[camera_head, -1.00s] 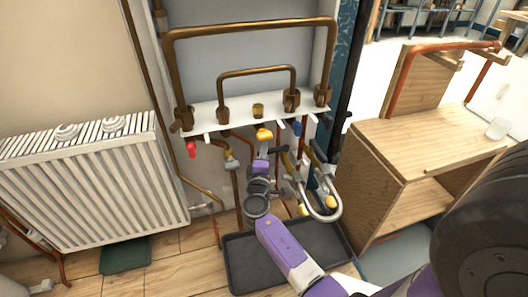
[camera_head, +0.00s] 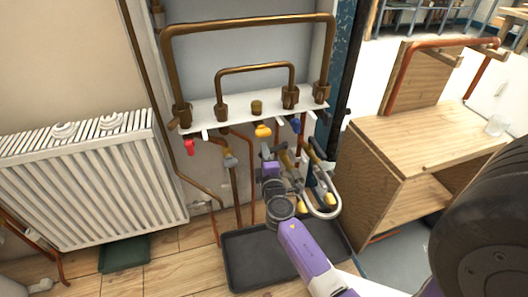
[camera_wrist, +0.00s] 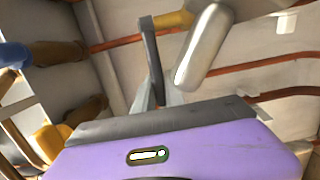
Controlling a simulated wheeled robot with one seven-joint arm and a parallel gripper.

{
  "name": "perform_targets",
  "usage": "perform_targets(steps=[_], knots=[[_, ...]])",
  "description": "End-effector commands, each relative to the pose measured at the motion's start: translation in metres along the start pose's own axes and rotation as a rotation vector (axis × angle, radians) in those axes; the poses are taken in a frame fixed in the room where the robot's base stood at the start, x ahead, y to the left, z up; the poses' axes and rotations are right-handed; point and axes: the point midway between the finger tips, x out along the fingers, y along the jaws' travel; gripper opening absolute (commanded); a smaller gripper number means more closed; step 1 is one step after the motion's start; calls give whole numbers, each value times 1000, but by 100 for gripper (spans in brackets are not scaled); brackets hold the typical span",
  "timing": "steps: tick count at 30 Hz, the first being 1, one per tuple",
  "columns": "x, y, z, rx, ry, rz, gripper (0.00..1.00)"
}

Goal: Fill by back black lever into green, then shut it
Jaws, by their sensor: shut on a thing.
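My gripper (camera_head: 270,153) is in front of the valves under the white manifold board, at the left of the black levers. In the wrist view its fingertips (camera_wrist: 158,98) are closed on the lower end of a dark, narrow black lever (camera_wrist: 150,48). In the head view black levers (camera_head: 315,149) show to the right of the gripper; I cannot tell there which one is held. A silver curved spout (camera_head: 325,215) bends down beside them and also shows in the wrist view (camera_wrist: 204,45). A dark green tray (camera_head: 124,254) lies on the floor under the radiator. No water is visible.
A black tray (camera_head: 238,275) lies on the floor below the valves. Red (camera_head: 189,147), yellow (camera_head: 263,130) and blue (camera_head: 295,125) handles hang under the board (camera_head: 205,118). A radiator (camera_head: 85,185) is at left, a wooden bench (camera_head: 430,150) at right. Copper pipes run along the wall.

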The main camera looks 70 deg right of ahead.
Motion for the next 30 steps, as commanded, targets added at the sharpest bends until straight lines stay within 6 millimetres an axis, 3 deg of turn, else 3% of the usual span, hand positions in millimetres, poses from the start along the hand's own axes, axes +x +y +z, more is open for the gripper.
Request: perform_targets(steps=[6,7,10,21,30], knots=[[-1,-2,-1,0,2,-3,0],[-1,-2,-1,0,2,-3,18],[-1,-1,-1,0,1,-2,36],[-4,-1,0,-1,0,-2,36],[-48,-2,-1,-2,3,-4,36]])
